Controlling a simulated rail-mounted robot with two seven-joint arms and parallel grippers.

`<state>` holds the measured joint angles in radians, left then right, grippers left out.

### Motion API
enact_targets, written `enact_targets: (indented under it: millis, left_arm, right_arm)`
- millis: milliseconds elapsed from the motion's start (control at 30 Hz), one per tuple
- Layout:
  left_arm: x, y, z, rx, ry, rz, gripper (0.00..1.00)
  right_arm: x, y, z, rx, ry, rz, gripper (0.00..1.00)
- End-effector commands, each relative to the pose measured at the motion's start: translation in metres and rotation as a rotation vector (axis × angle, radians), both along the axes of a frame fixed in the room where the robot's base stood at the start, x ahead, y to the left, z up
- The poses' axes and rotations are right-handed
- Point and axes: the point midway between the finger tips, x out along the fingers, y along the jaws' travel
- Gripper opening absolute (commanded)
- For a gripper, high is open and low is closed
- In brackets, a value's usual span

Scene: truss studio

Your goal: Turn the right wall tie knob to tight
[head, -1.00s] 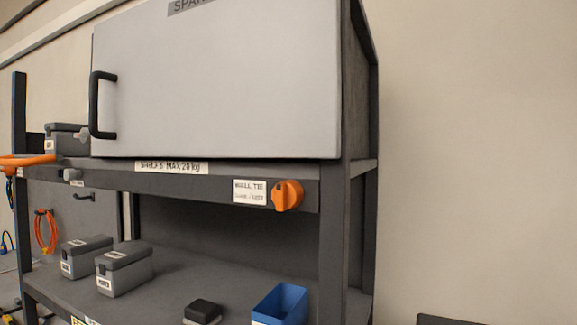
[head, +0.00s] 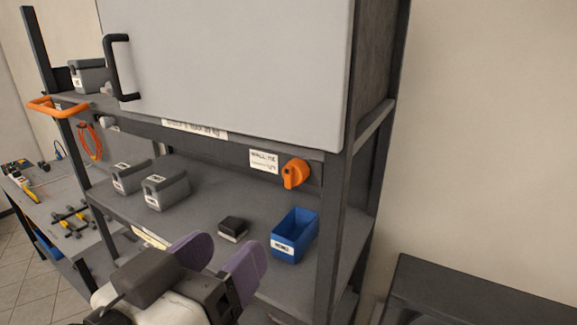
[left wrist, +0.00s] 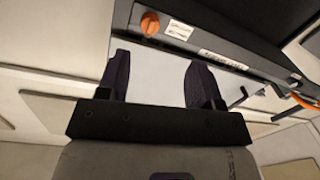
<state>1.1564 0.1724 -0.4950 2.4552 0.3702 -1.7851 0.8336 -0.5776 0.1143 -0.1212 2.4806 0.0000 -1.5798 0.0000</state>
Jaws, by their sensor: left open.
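The orange wall tie knob (head: 295,174) sits at the right end of the shelf's front rail, beside a white label (head: 264,161) reading WALL TIE. The small print on the label is too blurred to read. My left gripper (head: 218,262) is in front of the lower shelf, below and to the left of the knob, apart from it. Its two purple fingers are spread with nothing between them. In the left wrist view the knob (left wrist: 150,23) shows at the top, beyond the open fingers (left wrist: 160,80). My right gripper is not in view.
A grey cabinet door (head: 225,65) with a black handle (head: 121,68) is above the rail. A blue bin (head: 294,236), a small black block (head: 233,228) and grey boxes (head: 166,189) stand on the lower shelf (head: 205,210). A dark surface (head: 470,295) is at lower right.

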Motion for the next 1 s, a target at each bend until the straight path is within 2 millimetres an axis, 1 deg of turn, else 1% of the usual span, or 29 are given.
enact_targets:
  millis: [33,100,167,267,700,800,1000]
  left_arm:
    - [-0.003,-0.001,0.011,0.0,-0.014,-0.002,0.6]
    - [-0.005,-0.003,0.018,-0.002,-0.023,-0.004,0.6]
    - [-0.004,-0.005,0.021,-0.004,-0.028,-0.006,0.6]
    - [0.004,-0.01,0.023,-0.004,-0.027,-0.006,0.6]
    - [0.075,-0.045,0.023,-0.003,-0.028,-0.004,0.6]
    - [0.088,-0.051,0.023,-0.004,-0.028,-0.004,0.6]
    - [0.106,-0.061,0.023,-0.005,-0.029,-0.005,0.6]
  right_arm:
    - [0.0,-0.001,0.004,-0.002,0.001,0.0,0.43]
    - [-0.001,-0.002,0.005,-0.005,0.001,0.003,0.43]
    - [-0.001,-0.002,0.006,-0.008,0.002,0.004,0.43]
    - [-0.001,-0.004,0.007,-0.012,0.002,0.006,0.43]
    - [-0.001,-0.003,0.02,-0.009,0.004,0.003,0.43]
    - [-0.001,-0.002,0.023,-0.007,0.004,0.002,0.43]
    - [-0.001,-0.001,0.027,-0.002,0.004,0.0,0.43]
